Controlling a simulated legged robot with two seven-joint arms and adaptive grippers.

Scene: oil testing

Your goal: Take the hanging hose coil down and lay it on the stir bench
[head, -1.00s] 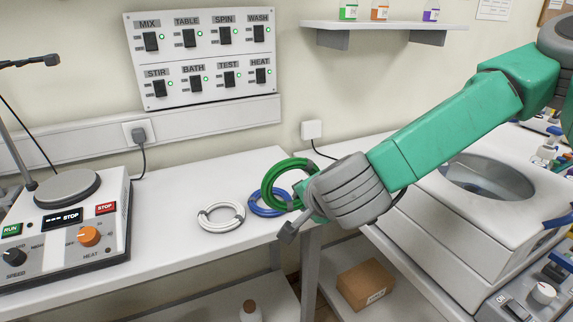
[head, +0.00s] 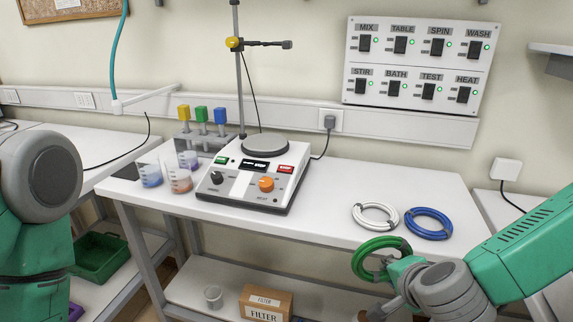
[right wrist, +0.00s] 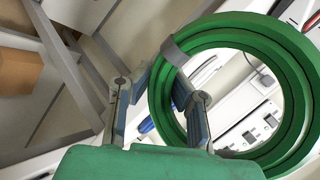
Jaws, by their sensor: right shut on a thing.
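A green hose coil (head: 366,258) is held in my right gripper (head: 389,266) in the head view, near the front edge of the stir bench (head: 320,215). In the right wrist view the coil (right wrist: 300,75) is a large ring with a grey band; my right gripper (right wrist: 160,78) is shut on its left side. The coil looks clear of the white hose coil (head: 375,206) and blue hose coil (head: 447,227) lying on the bench's right part. My left arm shows at the left edge, but its gripper is out of view.
A hotplate stirrer (head: 258,180) stands mid-bench with a stand rod behind it. A switch panel (head: 415,65) is on the wall. Bench surface between stirrer and coils is clear.

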